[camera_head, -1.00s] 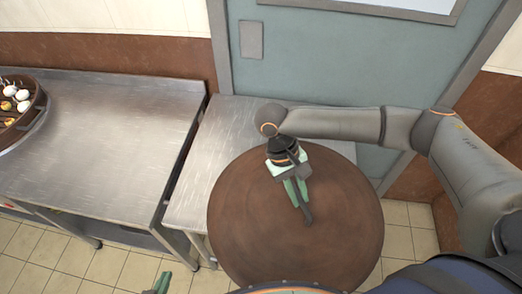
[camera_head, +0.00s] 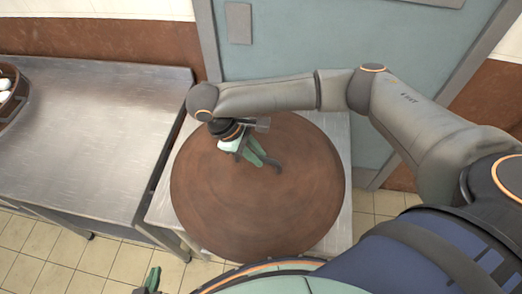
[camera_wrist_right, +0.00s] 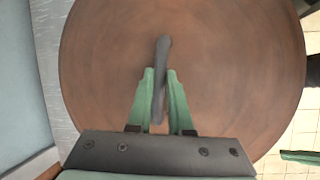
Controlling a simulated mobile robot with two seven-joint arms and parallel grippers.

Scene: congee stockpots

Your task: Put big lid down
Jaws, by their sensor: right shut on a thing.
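The big lid (camera_head: 240,215) is a round brown disc with a dark bar handle (camera_wrist_right: 162,60). It lies flat over the smaller steel table (camera_head: 336,137) in front of the door, covering most of its top. I cannot tell whether it touches the tabletop. My right gripper (camera_head: 268,161) comes from above and is shut on the handle; its green fingers (camera_wrist_right: 160,75) sit on both sides of it in the right wrist view. My left gripper (camera_head: 150,281) shows only as a green tip at the bottom edge; its opening is unclear.
A long steel table (camera_head: 90,125) stands to the left, its near top bare. A dark round tray (camera_head: 12,105) with white items sits at its far left. A grey-blue door (camera_head: 290,45) is behind the smaller table. Tiled floor (camera_head: 80,262) lies in front.

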